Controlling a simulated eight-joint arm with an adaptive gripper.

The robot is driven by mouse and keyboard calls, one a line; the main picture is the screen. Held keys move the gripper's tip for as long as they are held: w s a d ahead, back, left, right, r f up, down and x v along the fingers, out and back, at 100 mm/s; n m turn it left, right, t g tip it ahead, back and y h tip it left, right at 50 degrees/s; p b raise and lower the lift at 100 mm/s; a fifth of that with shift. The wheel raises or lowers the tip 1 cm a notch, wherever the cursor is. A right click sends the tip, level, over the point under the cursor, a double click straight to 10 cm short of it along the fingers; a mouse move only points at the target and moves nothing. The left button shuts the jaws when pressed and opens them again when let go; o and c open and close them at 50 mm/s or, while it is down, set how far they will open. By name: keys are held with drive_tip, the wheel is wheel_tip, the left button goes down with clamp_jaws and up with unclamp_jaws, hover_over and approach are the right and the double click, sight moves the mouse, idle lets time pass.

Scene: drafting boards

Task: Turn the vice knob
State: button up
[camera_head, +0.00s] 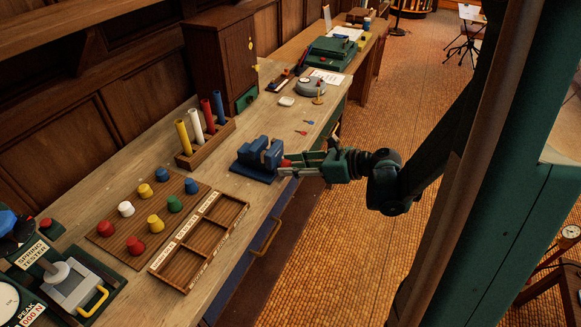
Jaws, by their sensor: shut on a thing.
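The blue vice (258,157) stands on the wooden bench near its front edge. Its red knob (286,163) sticks out toward the right, at the bench's front. My gripper (292,167) reaches in from the right, level with the vice. Its fingers are shut on the red knob, with the knob's tip showing between them. The far side of the knob and the exact finger contact are partly hidden.
A rack with colored tubes (206,141) stands behind the vice. A board with colored pegs (147,247) and a compartment tray (161,272) lie to the left. Small keys (305,133) lie beyond the vice. Open floor (320,260) is to the right.

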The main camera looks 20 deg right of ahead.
drive_tip(key=n+t+h+b, duration=0.1)
drive_tip(key=n+t, duration=0.1)
drive_tip(key=n, duration=0.2)
drive_tip(key=n+t+h+b, duration=0.1)
drive_tip(key=n+t+h, duration=0.1)
drive_tip(key=n, duration=0.2)
drive_tip(key=shift+s+a+f+t+b, duration=0.1)
drive_tip(key=shift+s+a+t+b, duration=0.05)
drive_tip(key=shift+t+b, duration=0.2)
idle(0.3)
drive_tip(key=shift+n, duration=0.3)
drive_tip(key=o, duration=0.9)
